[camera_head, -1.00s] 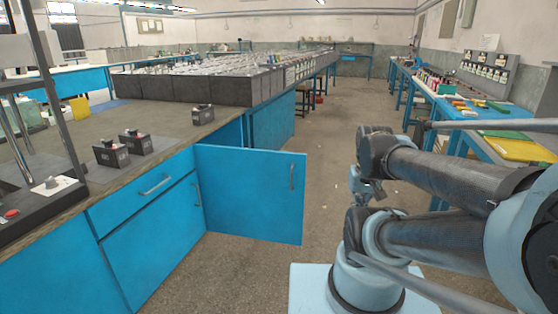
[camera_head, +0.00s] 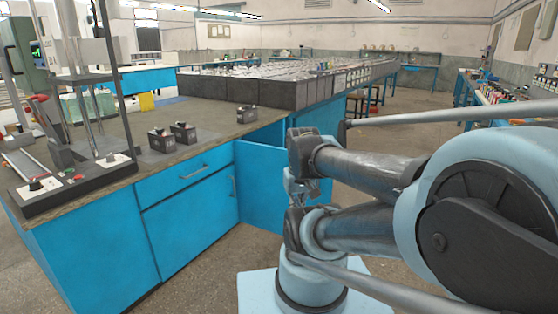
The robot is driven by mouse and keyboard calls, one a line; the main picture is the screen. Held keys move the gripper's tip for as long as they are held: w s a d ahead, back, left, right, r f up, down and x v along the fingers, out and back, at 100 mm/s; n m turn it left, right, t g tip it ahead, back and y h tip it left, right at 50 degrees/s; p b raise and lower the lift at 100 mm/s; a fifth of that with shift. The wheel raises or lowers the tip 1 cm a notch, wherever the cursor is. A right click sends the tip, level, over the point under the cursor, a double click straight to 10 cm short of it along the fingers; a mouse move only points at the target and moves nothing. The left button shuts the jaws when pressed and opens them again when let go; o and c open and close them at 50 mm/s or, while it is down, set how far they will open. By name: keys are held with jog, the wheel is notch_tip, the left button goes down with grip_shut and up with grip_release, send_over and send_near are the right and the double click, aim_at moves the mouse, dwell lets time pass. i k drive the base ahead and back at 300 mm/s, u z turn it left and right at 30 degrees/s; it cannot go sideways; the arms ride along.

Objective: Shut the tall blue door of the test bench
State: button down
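The tall blue door (camera_head: 258,185) of the test bench (camera_head: 192,214) stands open, swung out from the bench front beside the drawer and the lower blue front. My folded arm hides its right part and its handle. My gripper (camera_head: 298,190) shows small in front of the door's right part in the picture. Whether it touches the door cannot be seen, and its fingers are too small and overlapped to read.
Black batteries (camera_head: 183,132) and a test rig (camera_head: 70,170) stand on the bench top. A long row of dark battery blocks (camera_head: 265,92) runs behind. Bare floor (camera_head: 215,262) lies before the bench. Another bench with goods (camera_head: 495,95) is at the far right.

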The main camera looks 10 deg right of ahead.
aim_at(263, 199)
jog(key=u, duration=0.25)
jog(key=i, duration=1)
jog(key=z, duration=0.05)
